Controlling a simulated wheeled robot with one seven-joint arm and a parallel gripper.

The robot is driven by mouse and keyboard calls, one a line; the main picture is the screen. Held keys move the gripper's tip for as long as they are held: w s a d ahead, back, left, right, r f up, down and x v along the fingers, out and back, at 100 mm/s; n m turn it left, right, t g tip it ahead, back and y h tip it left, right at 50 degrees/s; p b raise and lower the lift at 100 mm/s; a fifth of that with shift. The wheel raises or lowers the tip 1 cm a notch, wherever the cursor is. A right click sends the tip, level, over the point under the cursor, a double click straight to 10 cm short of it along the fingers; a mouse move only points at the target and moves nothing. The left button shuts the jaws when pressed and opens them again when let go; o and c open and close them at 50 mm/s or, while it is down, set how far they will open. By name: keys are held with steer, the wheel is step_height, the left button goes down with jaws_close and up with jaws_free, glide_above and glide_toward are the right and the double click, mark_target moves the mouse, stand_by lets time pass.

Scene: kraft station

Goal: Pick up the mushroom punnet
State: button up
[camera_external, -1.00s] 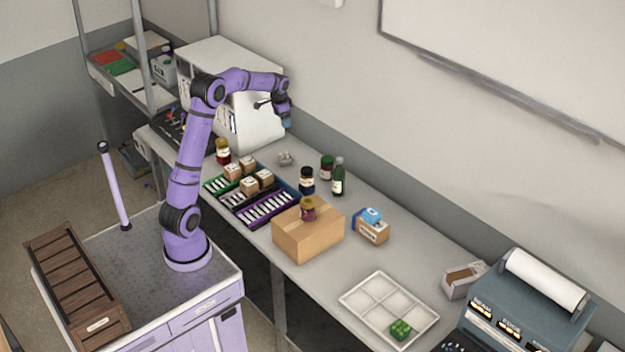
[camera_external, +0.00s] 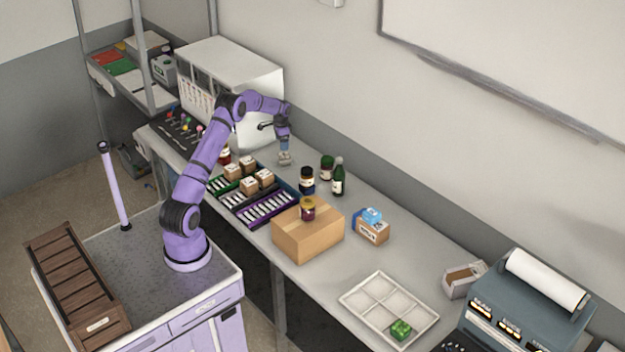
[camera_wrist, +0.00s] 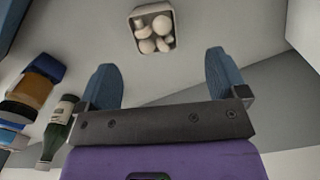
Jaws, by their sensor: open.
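The mushroom punnet (camera_wrist: 153,29) is a small grey tray holding several pale mushrooms. In the wrist view it sits at the top middle, beyond the fingertips and between their lines. In the external view the punnet (camera_external: 285,160) stands on the table near the white cabinet, just under my gripper (camera_external: 284,145), which partly hides it. In the wrist view my gripper (camera_wrist: 160,75) shows two blue fingers spread apart with nothing between them. The fingers look apart from the punnet.
Dark jars (camera_external: 307,181) and a green bottle (camera_external: 338,177) stand right of the punnet. A white cabinet (camera_external: 235,85) is behind it. Racks with small boxes (camera_external: 249,184) lie in front. A cardboard box (camera_external: 305,235) bears a jar. A divided white tray (camera_external: 352,301) is farther right.

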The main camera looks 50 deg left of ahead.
mark_target(284, 155)
step_height(284, 155, down, 4)
steer(key=shift+r, duration=0.25)
steer(key=shift+w+d+f, duration=0.1)
steer(key=shift+d+f, duration=0.05)
steer(key=shift+f, duration=0.75)
steer(key=shift+s+d+f, duration=0.1)
steer(key=shift+d+f, duration=0.1)
steer(key=shift+f, duration=0.7)
steer(key=shift+w+d+f, duration=0.1)
steer(key=shift+d+f, duration=0.05)
steer(key=shift+f, duration=0.75)
steer(key=c, duration=1)
